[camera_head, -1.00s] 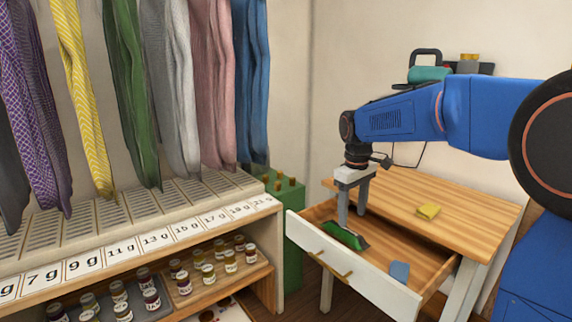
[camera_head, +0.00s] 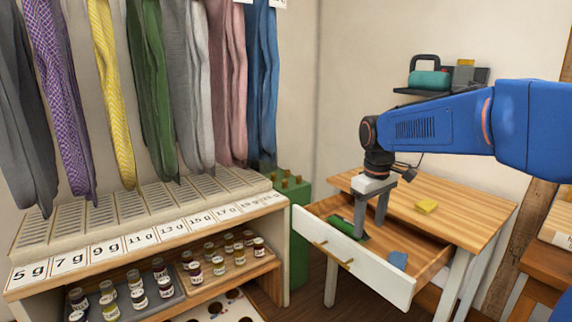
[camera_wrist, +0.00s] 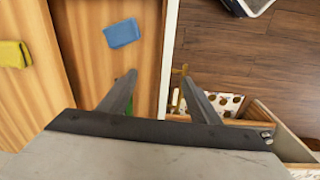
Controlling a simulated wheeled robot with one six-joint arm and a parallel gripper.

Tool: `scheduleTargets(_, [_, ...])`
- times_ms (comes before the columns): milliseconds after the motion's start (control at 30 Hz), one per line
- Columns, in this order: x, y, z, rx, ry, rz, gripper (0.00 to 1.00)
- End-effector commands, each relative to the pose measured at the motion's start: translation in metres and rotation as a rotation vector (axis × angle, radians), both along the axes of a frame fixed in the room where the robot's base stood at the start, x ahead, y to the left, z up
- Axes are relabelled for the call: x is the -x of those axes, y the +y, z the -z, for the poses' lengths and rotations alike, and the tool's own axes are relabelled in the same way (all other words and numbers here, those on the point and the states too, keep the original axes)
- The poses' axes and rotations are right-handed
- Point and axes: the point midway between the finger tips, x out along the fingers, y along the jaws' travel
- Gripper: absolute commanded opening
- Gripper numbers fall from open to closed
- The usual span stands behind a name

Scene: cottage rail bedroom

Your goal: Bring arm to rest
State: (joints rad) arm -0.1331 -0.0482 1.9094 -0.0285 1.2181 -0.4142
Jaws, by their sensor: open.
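My arm is blue and reaches in from the right in the head view. My gripper (camera_head: 370,228) points down over the open drawer (camera_head: 352,262) of the wooden desk. Its two fingers are apart and nothing shows between them. The fingers also show in the wrist view (camera_wrist: 158,95), one over the drawer and one near its front panel. A green object (camera_head: 345,227) lies in the drawer beside the fingers, partly hidden by them. A blue cloth-like piece (camera_head: 398,261) lies in the drawer and shows in the wrist view (camera_wrist: 122,33).
A yellow cloth (camera_head: 427,206) lies on the desk top (camera_head: 465,215). A shelf unit with numbered labels (camera_head: 150,234) and several jars (camera_head: 165,285) stands at left, with hanging ties above. A green box (camera_head: 292,195) stands between it and the desk. A wall shelf (camera_head: 435,91) is behind the arm.

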Motion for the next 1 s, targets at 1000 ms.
scheduleTargets(1000, [0.243,-0.056,0.034,-0.113,-0.281,0.435,0.58])
